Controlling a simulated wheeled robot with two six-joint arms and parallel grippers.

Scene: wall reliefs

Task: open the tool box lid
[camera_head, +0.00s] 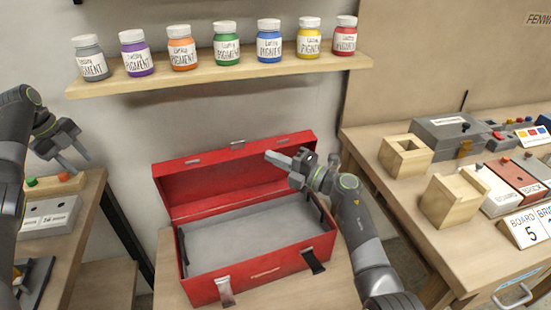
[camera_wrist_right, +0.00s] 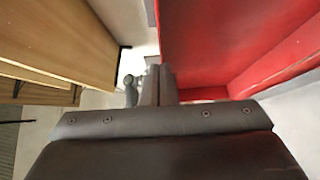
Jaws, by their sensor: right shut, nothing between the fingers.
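The red tool box (camera_head: 255,272) stands on a wooden table in the head view. Its lid (camera_head: 205,183) is up at the back, its inner face showing, and the grey inside of the box looks empty. My right gripper (camera_head: 272,157) is shut and empty, in front of the raised lid near its upper right part; I cannot tell whether it touches. In the right wrist view the closed fingers (camera_wrist_right: 159,82) point along the red surface (camera_wrist_right: 235,40). My left gripper (camera_head: 76,160) is at the far left, away from the box, with its fingers apart.
A wall shelf (camera_head: 225,75) with several pigment jars hangs above the lid. A bench at the right holds wooden blocks (camera_head: 405,154), a grey box (camera_head: 445,135) and other cases. A side table (camera_head: 85,215) stands at the left. My right forearm crosses the box's right side.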

